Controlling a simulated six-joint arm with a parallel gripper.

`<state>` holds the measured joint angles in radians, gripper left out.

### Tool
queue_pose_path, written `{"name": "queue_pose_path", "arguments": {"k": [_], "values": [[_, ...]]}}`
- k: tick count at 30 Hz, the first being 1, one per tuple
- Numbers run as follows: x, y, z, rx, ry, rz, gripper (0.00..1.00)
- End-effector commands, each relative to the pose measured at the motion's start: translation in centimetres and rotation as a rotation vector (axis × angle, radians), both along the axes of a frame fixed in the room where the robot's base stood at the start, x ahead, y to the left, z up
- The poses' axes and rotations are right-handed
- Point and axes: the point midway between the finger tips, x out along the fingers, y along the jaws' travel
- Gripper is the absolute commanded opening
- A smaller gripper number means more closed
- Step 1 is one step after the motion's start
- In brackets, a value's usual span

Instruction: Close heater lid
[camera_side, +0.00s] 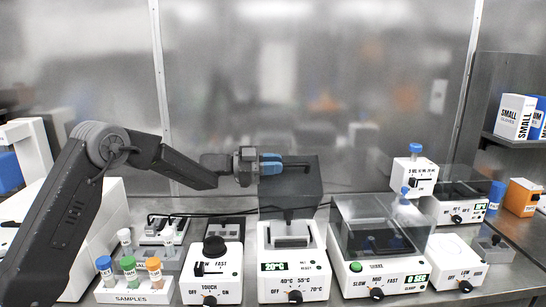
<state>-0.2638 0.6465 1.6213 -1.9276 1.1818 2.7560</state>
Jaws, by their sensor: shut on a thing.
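The heater (291,265) is a white box with a lit temperature display and an orange-marked dial on its front. Its dark lid (303,190) stands raised above the body, open, on the heater's rear side. The exact contact between the fingers and the lid is hard to see, dark on dark. The heater's block (290,237) shows uncovered below the lid.
A shaker (385,275) with a clear cover stands close to the right of the heater. A vortex mixer (211,270) stands close to the left. A sample rack (134,292) with several capped tubes is at the front left. Glove boxes (515,117) sit on a shelf at right.

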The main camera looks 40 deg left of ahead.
Motion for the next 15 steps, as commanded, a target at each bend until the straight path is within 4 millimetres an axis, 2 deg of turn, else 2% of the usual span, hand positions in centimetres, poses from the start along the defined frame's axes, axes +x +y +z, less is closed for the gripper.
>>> {"name": "queue_pose_path", "arguments": {"k": [6, 15], "values": [[-1.6, -1.5, -1.3, 0.067, -0.057, 0.001, 0.0], [-2.3, -2.3, -2.0, 0.106, -0.09, 0.002, 0.0]]}}
